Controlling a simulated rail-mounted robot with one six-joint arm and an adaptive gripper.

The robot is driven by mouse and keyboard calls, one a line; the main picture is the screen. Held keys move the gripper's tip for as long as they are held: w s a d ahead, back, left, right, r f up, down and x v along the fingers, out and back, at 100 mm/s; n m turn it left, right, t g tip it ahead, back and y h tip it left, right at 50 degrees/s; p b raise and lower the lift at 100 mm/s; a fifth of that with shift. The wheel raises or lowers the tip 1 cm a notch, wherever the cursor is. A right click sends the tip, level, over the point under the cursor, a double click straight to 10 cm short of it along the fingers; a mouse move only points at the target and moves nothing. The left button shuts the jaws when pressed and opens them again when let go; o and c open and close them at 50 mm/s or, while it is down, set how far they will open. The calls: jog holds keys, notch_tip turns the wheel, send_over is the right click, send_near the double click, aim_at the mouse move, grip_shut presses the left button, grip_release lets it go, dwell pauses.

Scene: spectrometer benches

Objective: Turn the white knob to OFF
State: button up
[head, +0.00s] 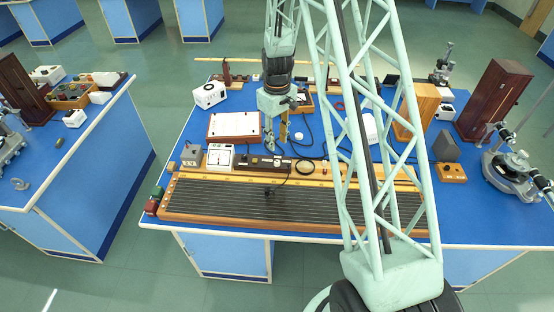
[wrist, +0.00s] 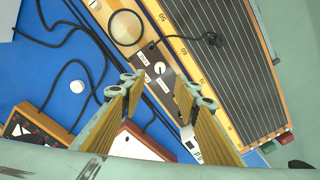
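The white knob (wrist: 159,68) sits on a dark box (wrist: 150,50) in the wrist view, with a small white label on either side. The lettering is too small to read surely, so I cannot tell the knob's setting. In the head view the dark box (head: 247,161) lies along the back edge of the long ribbed board. My gripper (wrist: 158,90) is open and empty, its two fingers apart on either side of the box in the wrist view. In the head view my gripper (head: 269,146) points down, just behind and apparently above the box.
The long ribbed board (head: 320,205) with wooden edges fills the bench front. A white-dialled meter (head: 219,157) stands left of the box. A white plate in a red frame (head: 234,125) lies behind.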

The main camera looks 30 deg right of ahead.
aim_at(277, 161)
jog(key=shift+f+p, duration=0.8)
jog(key=shift+f, duration=4.8)
jog(key=shift+c, duration=0.3)
jog(key=c, duration=0.8)
